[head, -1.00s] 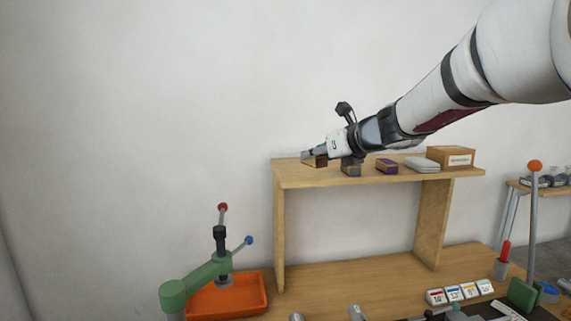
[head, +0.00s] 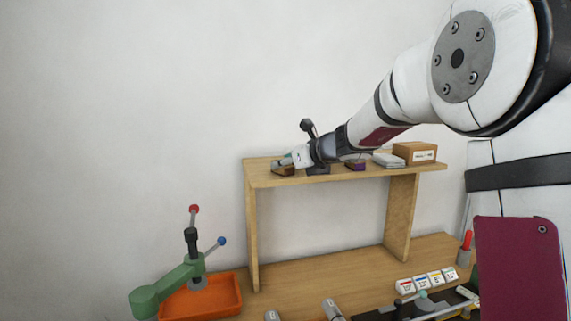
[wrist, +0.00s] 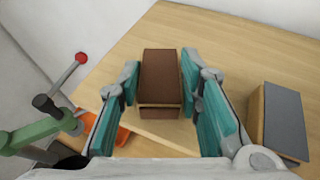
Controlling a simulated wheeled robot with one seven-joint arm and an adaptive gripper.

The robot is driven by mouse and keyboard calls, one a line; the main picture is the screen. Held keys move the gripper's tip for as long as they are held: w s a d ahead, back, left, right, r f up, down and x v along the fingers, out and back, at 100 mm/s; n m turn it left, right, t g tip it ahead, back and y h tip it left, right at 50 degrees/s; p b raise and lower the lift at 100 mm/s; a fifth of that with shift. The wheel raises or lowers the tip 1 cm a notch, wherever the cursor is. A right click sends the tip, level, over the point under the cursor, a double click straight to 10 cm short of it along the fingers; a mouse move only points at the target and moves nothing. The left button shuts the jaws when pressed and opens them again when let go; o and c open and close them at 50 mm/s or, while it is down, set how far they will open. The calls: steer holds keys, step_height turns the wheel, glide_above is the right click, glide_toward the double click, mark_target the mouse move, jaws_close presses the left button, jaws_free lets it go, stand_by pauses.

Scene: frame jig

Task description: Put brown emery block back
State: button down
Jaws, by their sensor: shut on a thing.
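The brown emery block (head: 284,170) is at the left end of the wooden shelf top (head: 262,179). A grey-topped block (wrist: 284,122) stands to the right, apart from the fingers, and shows in the head view (head: 318,169).
A purple block (head: 355,166), a pale grey pad (head: 389,160) and a cardboard box (head: 414,153) stand farther right on the shelf. Below left are a green press (head: 165,285) and an orange tray (head: 225,300). Labelled blocks (head: 427,281) sit on the bench.

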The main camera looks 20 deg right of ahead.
steer(key=shift+f, duration=0.15)
steer(key=c, duration=1.1)
jaws_free()
